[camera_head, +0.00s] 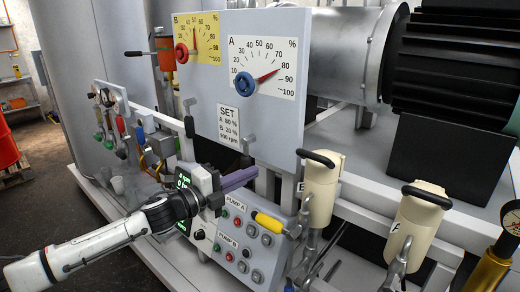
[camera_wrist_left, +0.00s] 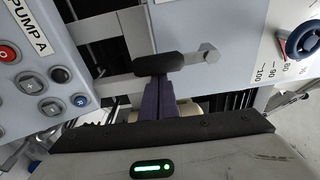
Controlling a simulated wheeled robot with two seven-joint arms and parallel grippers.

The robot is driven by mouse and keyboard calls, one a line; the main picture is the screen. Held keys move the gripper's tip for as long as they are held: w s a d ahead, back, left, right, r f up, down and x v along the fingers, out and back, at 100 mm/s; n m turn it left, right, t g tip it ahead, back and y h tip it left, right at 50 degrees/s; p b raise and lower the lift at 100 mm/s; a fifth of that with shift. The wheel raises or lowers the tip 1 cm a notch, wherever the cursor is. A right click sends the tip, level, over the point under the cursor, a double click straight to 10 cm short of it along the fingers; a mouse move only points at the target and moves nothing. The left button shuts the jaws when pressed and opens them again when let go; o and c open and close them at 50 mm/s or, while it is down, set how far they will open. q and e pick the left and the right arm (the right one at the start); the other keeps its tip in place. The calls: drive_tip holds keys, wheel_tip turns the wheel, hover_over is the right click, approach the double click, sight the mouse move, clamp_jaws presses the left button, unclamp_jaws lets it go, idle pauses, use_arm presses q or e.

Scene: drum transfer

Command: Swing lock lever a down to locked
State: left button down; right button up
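Lock lever A (camera_head: 248,142) is a short lever with a black grip on the grey gauge board, below dial A (camera_head: 262,75). Its grip hangs below its pivot. In the left wrist view its black grip (camera_wrist_left: 158,66) lies across the view, with a metal bolt end to its right. My left gripper (camera_head: 257,172) has purple fingers held together, just below the grip in the head view. In the left wrist view the fingertips (camera_wrist_left: 157,80) meet the grip's near edge; I cannot tell whether they touch. My right gripper is not in view.
A similar black lever (camera_head: 189,125) hangs below dial B (camera_head: 197,38). The pump button panel (camera_head: 240,240) is under my left gripper, with a yellow handle (camera_head: 269,223) beside it. Two cream containers (camera_head: 320,190) with black handles stand to the right.

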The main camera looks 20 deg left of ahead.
use_arm(q)
drive_tip(key=s+b, duration=0.1)
drive_tip(key=s, duration=0.8)
drive_tip(key=shift+s, duration=0.2)
drive_tip(key=s+d+f+n+g+y, duration=0.15)
drive_tip(key=s+f+n, duration=0.3)
drive_tip(key=f, duration=0.55)
drive_tip(key=s+d+f+n+g+y, duration=0.1)
drive_tip(key=s+f+n+y, duration=0.15)
drive_tip(key=f+n, duration=0.55)
drive_tip(key=s+d+f+n+g, duration=0.2)
drive_tip(key=s+d+f+n, duration=0.2)
drive_tip(key=s+f, duration=0.5)
drive_tip(key=s+d+f+n+g, duration=0.3)
drive_tip(key=s+d+f, duration=0.3)
drive_tip(key=s+f, duration=0.3)
drive_tip(key=shift+s+d+f+n+g+y, duration=0.2)
drive_tip(key=shift+s+f+n+g+y, duration=0.15)
drive_tip(key=shift+f+n, duration=0.3)
